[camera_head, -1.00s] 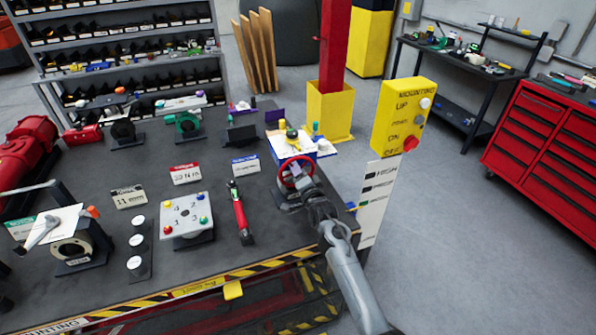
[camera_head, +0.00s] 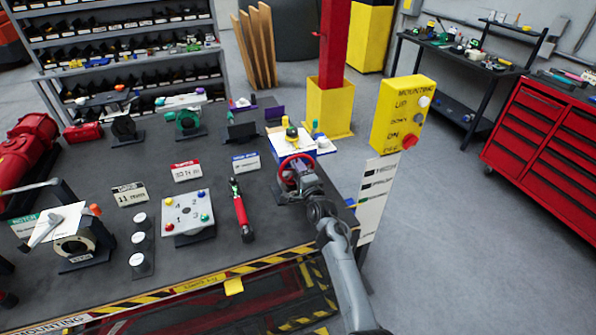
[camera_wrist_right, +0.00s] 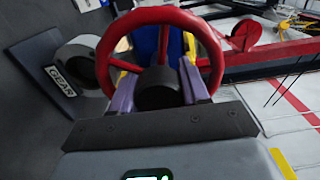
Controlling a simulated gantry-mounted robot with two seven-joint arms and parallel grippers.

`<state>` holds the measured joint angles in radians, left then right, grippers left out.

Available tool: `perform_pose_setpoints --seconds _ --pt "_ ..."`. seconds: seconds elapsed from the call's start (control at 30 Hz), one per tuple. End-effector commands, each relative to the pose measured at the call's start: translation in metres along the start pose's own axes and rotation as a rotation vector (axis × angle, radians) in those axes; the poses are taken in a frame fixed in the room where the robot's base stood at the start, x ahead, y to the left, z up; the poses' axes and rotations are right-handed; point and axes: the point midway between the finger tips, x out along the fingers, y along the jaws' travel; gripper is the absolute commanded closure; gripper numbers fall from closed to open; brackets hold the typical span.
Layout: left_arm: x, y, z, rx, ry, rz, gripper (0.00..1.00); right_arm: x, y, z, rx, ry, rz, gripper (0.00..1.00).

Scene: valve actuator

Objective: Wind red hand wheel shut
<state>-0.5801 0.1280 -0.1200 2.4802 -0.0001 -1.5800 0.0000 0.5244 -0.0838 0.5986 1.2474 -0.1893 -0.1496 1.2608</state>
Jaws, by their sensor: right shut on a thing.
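The red hand wheel (camera_head: 296,167) stands upright on the valve actuator at the right side of the dark workbench (camera_head: 100,180). The wheel (camera_wrist_right: 213,60) fills the upper middle of the right wrist view, with red spokes and a dark hub (camera_wrist_right: 158,88). My right gripper (camera_head: 303,182) is at the front of the wheel. Its two purple-grey fingers (camera_wrist_right: 158,90) lie either side of the hub and are shut on it. The gripper hides the wheel's lower part in both views.
A red-handled tool (camera_head: 241,215) lies left of the wheel. A white plate with colored knobs (camera_head: 187,212) stands farther left. A yellow control box (camera_head: 402,115) on a white panel stands close to the right of the arm. Open floor lies right of that.

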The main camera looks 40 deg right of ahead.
Motion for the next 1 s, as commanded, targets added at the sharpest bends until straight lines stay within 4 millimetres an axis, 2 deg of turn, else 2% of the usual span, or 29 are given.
perform_pose_setpoints --seconds 0.23,0.27,0.3,0.33,0.73,1.0 --pt "0.000 0.001 0.000 -0.004 0.001 0.003 0.57 0.000 0.000 -0.003 -0.001 0.006 -0.001 0.85" --pt "0.000 0.001 0.000 -0.005 0.001 0.004 0.57 0.000 0.000 -0.003 -0.001 0.006 -0.001 0.53" --pt "0.000 0.002 0.000 -0.007 0.001 0.005 0.57 0.000 0.000 -0.003 -0.001 0.006 0.000 0.47" --pt "0.000 0.002 -0.001 -0.007 0.001 0.006 0.57 0.000 0.000 -0.003 -0.001 0.005 0.000 0.46" --pt "-0.006 0.003 -0.003 -0.013 0.002 0.010 0.57 -0.004 -0.001 -0.001 -0.002 0.002 0.002 0.46" --pt "-0.036 0.000 -0.012 -0.006 0.000 0.005 0.57 -0.033 -0.006 -0.001 -0.002 0.002 0.003 0.46"
